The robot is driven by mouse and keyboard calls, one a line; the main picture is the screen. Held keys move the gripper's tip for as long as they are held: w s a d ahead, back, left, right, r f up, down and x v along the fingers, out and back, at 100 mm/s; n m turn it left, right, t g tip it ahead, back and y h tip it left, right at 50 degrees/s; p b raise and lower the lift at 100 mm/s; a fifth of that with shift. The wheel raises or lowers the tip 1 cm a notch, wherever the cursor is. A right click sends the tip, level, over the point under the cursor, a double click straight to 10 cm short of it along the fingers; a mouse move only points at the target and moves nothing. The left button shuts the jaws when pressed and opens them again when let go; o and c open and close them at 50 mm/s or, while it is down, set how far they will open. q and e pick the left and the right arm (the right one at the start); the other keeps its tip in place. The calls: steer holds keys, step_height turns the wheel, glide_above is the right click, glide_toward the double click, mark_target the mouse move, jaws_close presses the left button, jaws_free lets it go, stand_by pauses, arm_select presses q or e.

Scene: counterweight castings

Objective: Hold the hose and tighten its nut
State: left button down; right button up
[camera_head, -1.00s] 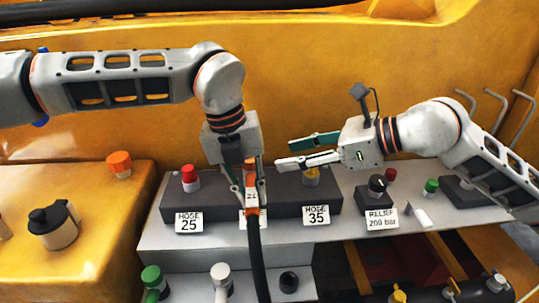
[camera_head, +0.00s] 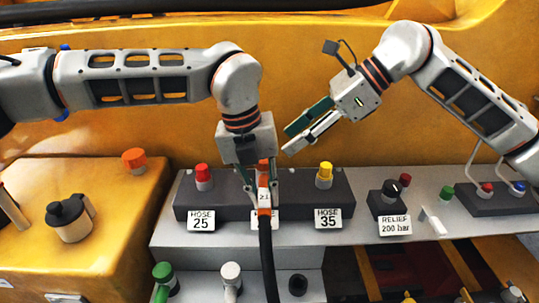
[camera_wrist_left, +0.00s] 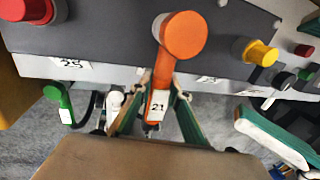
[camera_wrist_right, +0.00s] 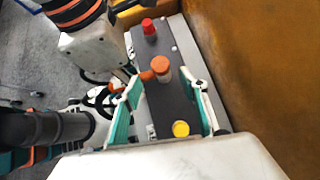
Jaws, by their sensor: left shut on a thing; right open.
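The hose (camera_head: 266,255) is black and hangs from an orange end piece tagged 21 (camera_wrist_left: 158,98) at the middle of the dark port block. My left gripper (camera_head: 261,196) is shut on this orange end, a finger on each side. The round orange top, seemingly the nut, shows in the left wrist view (camera_wrist_left: 183,35) and the right wrist view (camera_wrist_right: 161,66); the left gripper partly hides it in the head view. My right gripper (camera_head: 288,140) is open and empty, above and to the right of the nut, fingers slanting down toward it. The two grippers are apart.
The dark block (camera_head: 225,208) also carries a red cap (camera_head: 202,174) by HOSE 25 and a yellow cap (camera_head: 325,172) by HOSE 35. A black relief knob (camera_head: 391,190) stands to the right. A yellow wall (camera_head: 300,90) rises behind.

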mark_target(264, 163)
steer(key=x, duration=0.7)
steer(key=shift+w+a+f, duration=0.1)
steer(key=shift+a+f, duration=0.2)
steer(key=c, duration=1.1)
